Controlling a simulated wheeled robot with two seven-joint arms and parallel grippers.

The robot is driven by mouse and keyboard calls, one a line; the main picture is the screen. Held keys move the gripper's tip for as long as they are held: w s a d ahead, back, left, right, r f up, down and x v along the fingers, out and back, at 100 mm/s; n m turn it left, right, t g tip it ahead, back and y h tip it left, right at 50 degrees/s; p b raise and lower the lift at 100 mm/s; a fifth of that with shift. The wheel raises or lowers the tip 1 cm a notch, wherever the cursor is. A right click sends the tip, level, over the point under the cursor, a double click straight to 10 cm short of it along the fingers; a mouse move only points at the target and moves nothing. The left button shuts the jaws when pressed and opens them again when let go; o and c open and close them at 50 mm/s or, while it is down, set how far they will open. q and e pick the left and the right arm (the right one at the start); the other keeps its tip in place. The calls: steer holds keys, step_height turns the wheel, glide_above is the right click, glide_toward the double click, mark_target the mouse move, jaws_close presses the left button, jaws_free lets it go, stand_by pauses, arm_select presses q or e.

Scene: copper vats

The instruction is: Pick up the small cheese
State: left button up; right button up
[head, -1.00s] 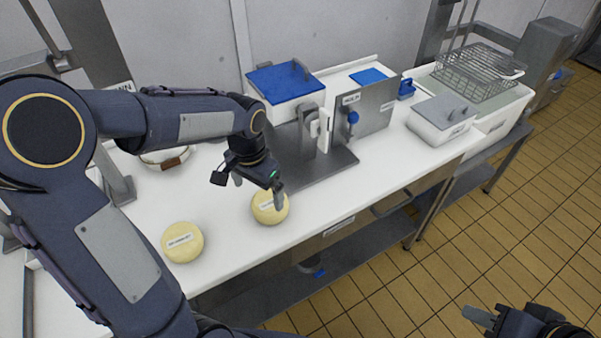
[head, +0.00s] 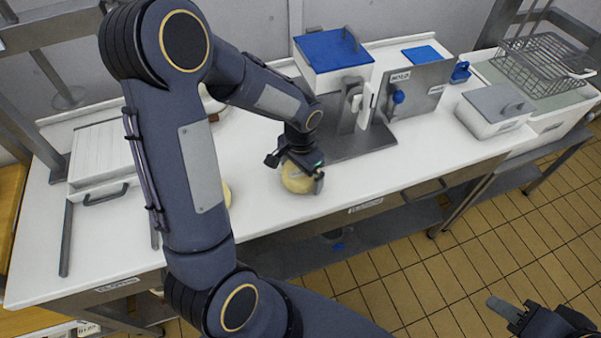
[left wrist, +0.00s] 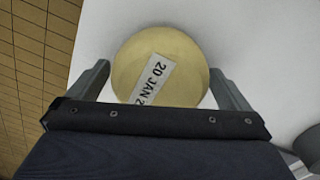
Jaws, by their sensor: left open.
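The small cheese (head: 296,184) is a pale yellow round on the white worktop, partly hidden under my left gripper (head: 298,174). In the left wrist view the cheese (left wrist: 158,62) shows a label reading "20 JAN" and lies between the two open fingers of my left gripper (left wrist: 158,88). The fingers are on either side of it; I cannot tell whether they touch it. A second yellow cheese (head: 227,194) is mostly hidden behind my left arm. My right gripper (head: 508,310) is at the lower right, over the floor, partly cut off.
Behind the cheese stands a grey metal fixture (head: 420,88) with an upright plate, beside a blue-lidded white box (head: 335,50). A grey-lidded tub (head: 492,108) and wire basket (head: 545,62) are further right.

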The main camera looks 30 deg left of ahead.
arm_select(q)
steer(key=c, duration=1.1)
steer(key=shift+r, duration=0.1)
steer(key=shift+c, duration=0.2)
